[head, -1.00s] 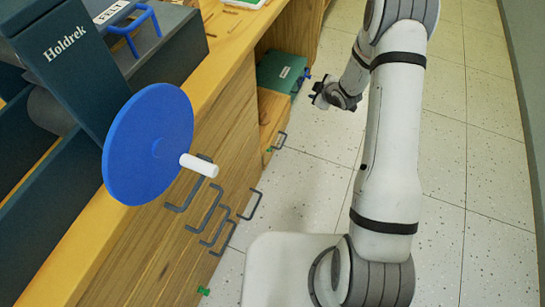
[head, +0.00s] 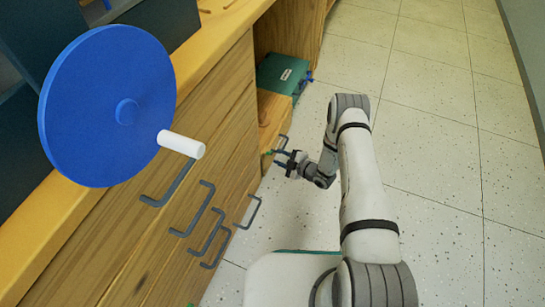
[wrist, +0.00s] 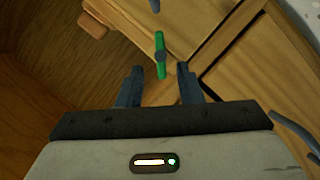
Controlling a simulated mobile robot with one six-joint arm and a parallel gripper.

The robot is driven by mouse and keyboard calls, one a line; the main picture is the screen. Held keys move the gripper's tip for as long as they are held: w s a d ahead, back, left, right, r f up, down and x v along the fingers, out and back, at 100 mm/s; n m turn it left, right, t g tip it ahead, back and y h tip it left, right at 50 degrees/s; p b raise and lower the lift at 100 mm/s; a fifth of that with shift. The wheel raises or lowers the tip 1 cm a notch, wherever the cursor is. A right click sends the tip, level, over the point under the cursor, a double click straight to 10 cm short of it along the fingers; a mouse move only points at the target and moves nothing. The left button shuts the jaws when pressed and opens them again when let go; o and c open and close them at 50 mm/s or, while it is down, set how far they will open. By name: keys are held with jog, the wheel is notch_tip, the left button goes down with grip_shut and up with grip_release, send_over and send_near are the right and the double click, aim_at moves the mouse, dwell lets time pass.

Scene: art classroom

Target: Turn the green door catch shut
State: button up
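The green door catch (wrist: 160,45) is a narrow green bar with a dark round pivot, on the wooden cabinet front. In the wrist view it stands upright in the picture, near a seam between wood panels. My gripper (wrist: 159,72) is open and empty. Its two dark fingers lie to the left and right of the catch's lower end in the picture; I cannot tell how far off the wood they are. In the head view my gripper (head: 278,159) is close to the cabinet front, and only a speck of green shows beside it.
Grey bar handles (head: 208,230) stick out from the wooden cabinet front. A large blue wheel (head: 105,105) with a white handle (head: 181,144) overhangs the near end. A green box (head: 284,76) sits in the open bay beyond. Speckled floor (head: 440,150) is clear to the right.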

aim_at(271, 153)
jog(key=shift+b+x, duration=0.55)
jog(key=shift+x, duration=1.4)
